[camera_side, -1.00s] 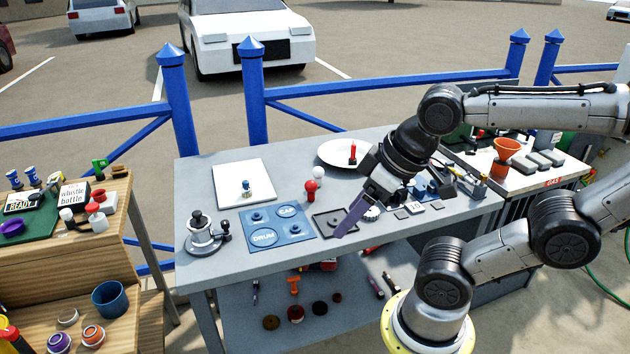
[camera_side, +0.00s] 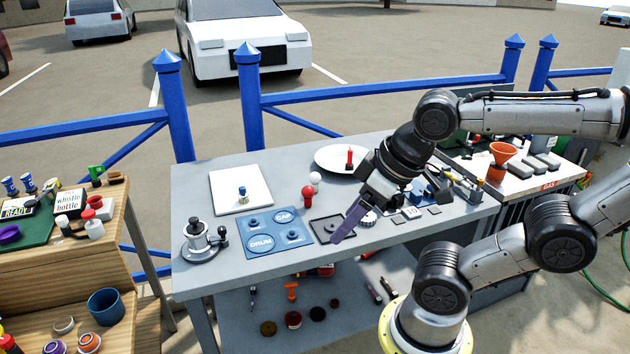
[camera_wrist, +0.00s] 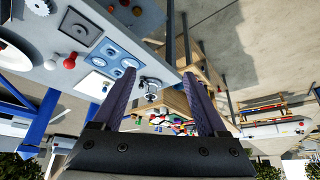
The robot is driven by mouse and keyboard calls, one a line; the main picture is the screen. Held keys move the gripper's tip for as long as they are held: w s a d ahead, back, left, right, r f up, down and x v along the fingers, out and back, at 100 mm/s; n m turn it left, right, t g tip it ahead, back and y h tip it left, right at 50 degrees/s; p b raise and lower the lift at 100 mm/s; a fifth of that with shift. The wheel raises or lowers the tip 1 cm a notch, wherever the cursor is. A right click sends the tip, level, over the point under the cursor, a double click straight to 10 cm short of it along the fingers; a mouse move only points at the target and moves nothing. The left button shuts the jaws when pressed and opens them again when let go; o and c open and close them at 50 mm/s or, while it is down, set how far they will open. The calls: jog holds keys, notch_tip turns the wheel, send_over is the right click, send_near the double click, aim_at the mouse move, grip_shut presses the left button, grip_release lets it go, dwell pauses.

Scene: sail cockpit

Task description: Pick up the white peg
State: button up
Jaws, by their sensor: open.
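The white peg (camera_side: 315,178) stands on the grey table just behind a red peg (camera_side: 308,195); its round white head shows and its lower part is mostly hidden. In the wrist view the white peg (camera_wrist: 50,65) is at the left, beside the red peg (camera_wrist: 70,62). My gripper (camera_side: 343,232) is in front of and to the right of both pegs in the side view, above the table near a dark square tray (camera_side: 325,222). In the wrist view my gripper (camera_wrist: 160,78) has its two purple fingers spread apart, with nothing held between them.
A blue board (camera_side: 278,232) marked DRUM and CAP lies left of the tray. A white board (camera_side: 225,201) with a small blue-topped piece and a metal winch-like device (camera_side: 200,243) are further left. A white plate (camera_side: 335,157) with an upright red item is behind the pegs.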

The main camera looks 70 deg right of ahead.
jog(key=shift+o, duration=0.5)
